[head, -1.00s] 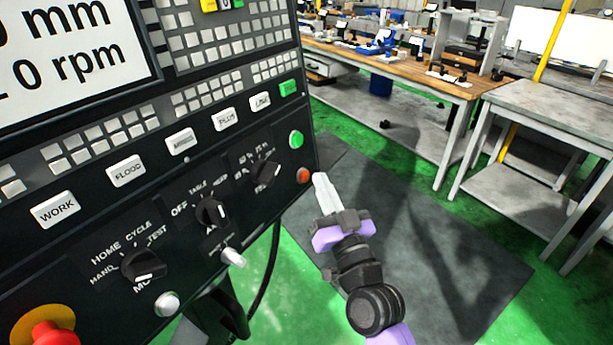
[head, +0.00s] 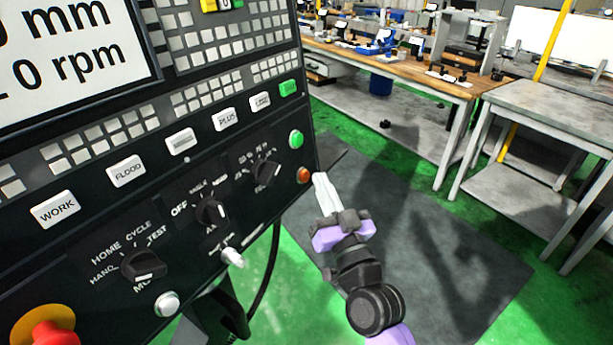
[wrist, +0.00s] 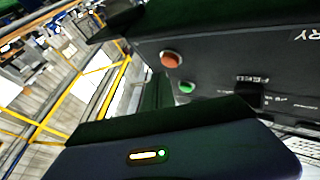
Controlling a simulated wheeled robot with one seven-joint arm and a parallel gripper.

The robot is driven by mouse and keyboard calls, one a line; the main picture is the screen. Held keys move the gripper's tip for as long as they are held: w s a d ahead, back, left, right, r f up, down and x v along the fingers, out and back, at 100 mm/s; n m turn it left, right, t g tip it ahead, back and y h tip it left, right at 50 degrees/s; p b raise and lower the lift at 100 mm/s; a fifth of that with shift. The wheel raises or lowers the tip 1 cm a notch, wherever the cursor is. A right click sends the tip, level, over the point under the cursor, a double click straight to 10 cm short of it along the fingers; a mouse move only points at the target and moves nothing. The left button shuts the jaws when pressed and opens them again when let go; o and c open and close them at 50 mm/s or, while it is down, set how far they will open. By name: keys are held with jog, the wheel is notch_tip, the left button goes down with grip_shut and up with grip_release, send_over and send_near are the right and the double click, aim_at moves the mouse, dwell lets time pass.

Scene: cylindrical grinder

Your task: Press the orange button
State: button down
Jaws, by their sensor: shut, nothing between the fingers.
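The orange button (head: 303,175) sits at the lower right edge of the black control panel, below a round green button (head: 296,139). In the wrist view the orange button (wrist: 172,59) shows in the upper middle, with the green button (wrist: 186,87) below it. My gripper (head: 320,177) is shut and empty. Its pale fingertips are just right of the orange button in the head view. They look close to it, but I cannot tell whether they touch. The fingertips are not clearly seen in the wrist view.
The panel (head: 225,265) carries several dark knobs, white buttons and a red mushroom button (head: 50,335) at lower left. A dark mat (head: 430,250) lies on the green floor to the right. A grey table (head: 560,105) and wooden bench (head: 440,85) stand behind.

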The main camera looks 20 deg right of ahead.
jog(key=shift+w, duration=0.1)
dwell(0.3)
jog(key=shift+w+a, duration=0.25)
jog(key=shift+w+a+f+p, duration=0.1)
jog(key=shift+w+a+p, duration=0.2)
jog(key=shift+p, duration=0.15)
dwell(0.7)
jog(key=shift+s+d, duration=0.1)
jog(key=shift+s+d+b, duration=0.45)
jog(key=shift+s+b, duration=0.1)
dwell(0.4)
